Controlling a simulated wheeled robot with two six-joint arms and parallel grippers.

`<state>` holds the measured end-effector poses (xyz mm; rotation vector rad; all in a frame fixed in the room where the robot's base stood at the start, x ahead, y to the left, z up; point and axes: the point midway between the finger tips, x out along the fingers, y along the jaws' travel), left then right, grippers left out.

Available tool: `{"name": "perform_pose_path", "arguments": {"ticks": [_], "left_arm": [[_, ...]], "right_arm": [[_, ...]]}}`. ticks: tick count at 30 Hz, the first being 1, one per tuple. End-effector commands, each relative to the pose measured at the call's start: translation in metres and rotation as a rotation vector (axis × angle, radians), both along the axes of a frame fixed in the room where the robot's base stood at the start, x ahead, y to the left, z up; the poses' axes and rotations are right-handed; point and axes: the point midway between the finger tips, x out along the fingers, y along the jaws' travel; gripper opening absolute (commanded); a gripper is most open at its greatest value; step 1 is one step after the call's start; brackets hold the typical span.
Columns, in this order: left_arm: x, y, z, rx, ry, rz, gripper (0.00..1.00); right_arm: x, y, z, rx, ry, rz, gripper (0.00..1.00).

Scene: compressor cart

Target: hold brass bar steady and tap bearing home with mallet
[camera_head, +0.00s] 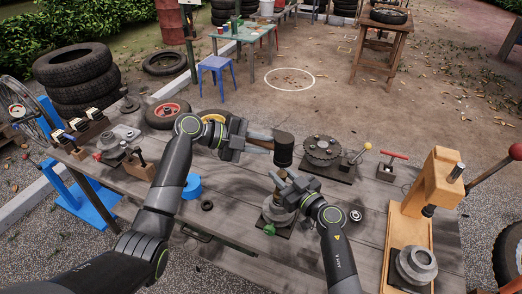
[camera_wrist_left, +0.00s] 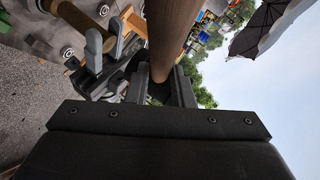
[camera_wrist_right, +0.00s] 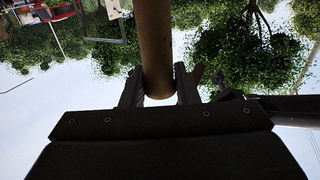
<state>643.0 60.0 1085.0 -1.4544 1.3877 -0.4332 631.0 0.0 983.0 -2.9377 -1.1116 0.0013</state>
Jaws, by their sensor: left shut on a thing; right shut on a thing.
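My left gripper (camera_head: 262,143) is shut on the mallet's wooden handle, which also shows in the left wrist view (camera_wrist_left: 166,40). The dark mallet head (camera_head: 284,148) hangs just above the brass bar (camera_head: 283,174); I cannot tell whether they touch. My right gripper (camera_head: 282,190) is shut on the bar, which stands roughly upright. In the right wrist view the bar (camera_wrist_right: 155,40) runs between the jaws (camera_wrist_right: 160,88). The bar is over a round grey housing (camera_head: 272,212) on the bench. Its lower end and the bearing there are hidden by the gripper.
On the bench (camera_head: 240,235), a dark round fixture (camera_head: 321,150) stands behind, and an orange press (camera_head: 432,185) stands at right.

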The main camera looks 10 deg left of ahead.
Motion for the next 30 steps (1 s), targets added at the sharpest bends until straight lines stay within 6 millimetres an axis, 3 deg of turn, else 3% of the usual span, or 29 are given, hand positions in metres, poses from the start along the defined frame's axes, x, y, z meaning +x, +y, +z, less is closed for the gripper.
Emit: {"name": "perform_pose_path", "arguments": {"ticks": [10,18,30], "left_arm": [[0.001,0.0,0.003,-0.002,-0.001,0.0,0.0],[0.0,0.0,-0.057,-0.001,0.004,0.002,0.0],[0.001,0.002,-0.057,0.005,0.004,0.005,0.0]], "right_arm": [[0.0,0.0,0.002,0.001,-0.003,0.0,0.0],[0.0,0.0,0.002,0.001,-0.003,0.0,0.0],[0.001,0.003,0.007,0.009,-0.011,0.007,0.0]]}}
